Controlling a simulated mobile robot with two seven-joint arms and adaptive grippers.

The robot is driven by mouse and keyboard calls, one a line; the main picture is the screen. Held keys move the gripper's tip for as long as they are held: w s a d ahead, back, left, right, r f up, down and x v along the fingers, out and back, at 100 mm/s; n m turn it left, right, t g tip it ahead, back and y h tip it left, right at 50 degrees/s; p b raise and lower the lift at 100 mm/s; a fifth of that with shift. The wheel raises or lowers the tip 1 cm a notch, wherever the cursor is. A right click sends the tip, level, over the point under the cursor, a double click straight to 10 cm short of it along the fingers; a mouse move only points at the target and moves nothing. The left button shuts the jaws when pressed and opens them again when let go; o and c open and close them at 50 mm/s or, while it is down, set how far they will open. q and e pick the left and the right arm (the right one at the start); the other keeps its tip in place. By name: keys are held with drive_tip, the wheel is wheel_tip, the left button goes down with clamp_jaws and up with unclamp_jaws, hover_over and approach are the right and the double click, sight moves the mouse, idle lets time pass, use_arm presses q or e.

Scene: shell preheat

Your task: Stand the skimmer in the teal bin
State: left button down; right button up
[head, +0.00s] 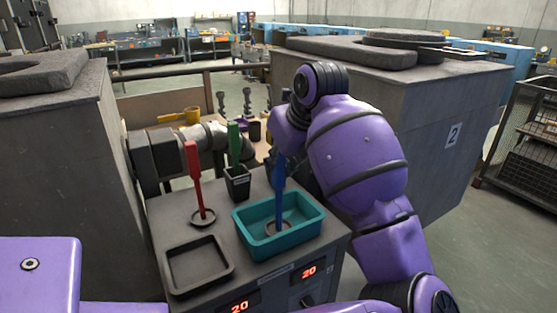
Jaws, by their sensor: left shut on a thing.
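The skimmer with the blue handle (281,178) stands upright in the teal bin (252,246), its round foot low inside; whether it bears on the bin floor I cannot tell. My left gripper (271,157) comes in from the left, behind the green-handled tool, and is shut on the blue handle. The fingertips are partly hidden. My right arm bends down behind the bin on the right; its gripper is hidden.
A red-handled tool (195,173) stands left of the bin. A green-handled tool (234,144) stands in a black cup (237,184). An empty dark tray (198,265) lies at front left. Big grey blocks (70,150) flank the bench.

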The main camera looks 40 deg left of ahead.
use_arm(q)
drive_tip(key=c, duration=1.5)
unclamp_jaws()
drive_tip(key=shift+c, duration=0.2)
drive_tip(key=v, duration=1.2)
drive_tip(key=shift+a+r, duration=0.15)
